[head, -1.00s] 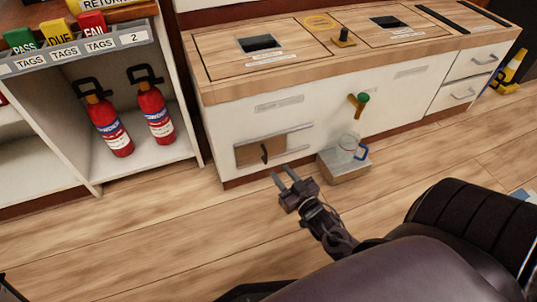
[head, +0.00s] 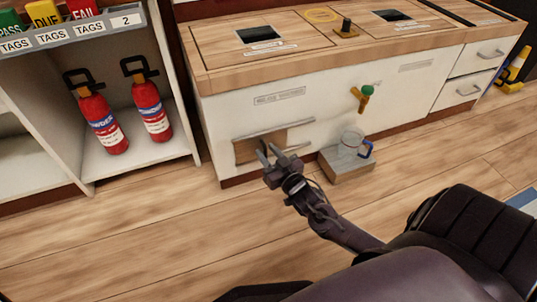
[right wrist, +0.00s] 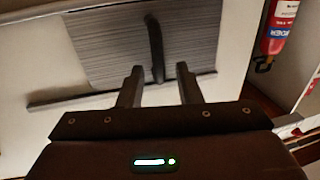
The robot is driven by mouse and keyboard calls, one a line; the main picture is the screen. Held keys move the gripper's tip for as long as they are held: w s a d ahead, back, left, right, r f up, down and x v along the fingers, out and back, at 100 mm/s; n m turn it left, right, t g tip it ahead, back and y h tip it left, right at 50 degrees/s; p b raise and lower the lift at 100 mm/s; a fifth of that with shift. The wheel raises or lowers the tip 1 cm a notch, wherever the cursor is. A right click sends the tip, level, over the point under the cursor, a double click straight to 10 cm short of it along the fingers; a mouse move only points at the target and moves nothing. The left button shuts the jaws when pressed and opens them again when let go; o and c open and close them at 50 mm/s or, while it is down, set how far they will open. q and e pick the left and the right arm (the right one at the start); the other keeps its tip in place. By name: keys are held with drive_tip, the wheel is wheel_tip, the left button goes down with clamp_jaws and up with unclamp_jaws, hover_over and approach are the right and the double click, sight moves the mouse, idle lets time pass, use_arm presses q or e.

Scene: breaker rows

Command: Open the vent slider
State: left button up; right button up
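The vent slider is a brownish panel (head: 244,151) held between two rails low on the white cabinet front. It covers the left part of the railed span. In the right wrist view the panel (right wrist: 110,50) looks grey and ribbed, with a dark upright bar handle (right wrist: 156,45). My right gripper (head: 268,152) is in front of the panel and hides part of it in the head view. In the right wrist view its open fingers (right wrist: 158,72) point at the panel, one on each side of the handle's line. Contact with the handle cannot be told. My left gripper is out of view.
A clear jug with a blue handle (head: 352,142) stands on a box (head: 348,170) right of the slider. A green-topped tap (head: 363,97) sticks out above it. Red extinguishers (head: 102,122) stand in the left shelf. The floor in front is clear.

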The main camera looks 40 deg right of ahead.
sight(285, 136)
clamp_jaws()
drive_tip(key=d+p, duration=0.1)
drive_tip(key=d, duration=0.1)
drive_tip(key=s+d+p, duration=0.1)
drive_tip(key=d, duration=0.2)
drive_tip(key=d+p, duration=0.1)
drive_tip(key=d, duration=0.1)
drive_tip(key=shift+s+d, duration=0.2)
drive_tip(key=shift+s, duration=0.2)
drive_tip(key=shift+s+d, duration=0.15)
drive_tip(key=shift+d, duration=0.3)
drive_tip(key=shift+o, duration=0.3)
unclamp_jaws()
drive_tip(key=shift+p, duration=0.3)
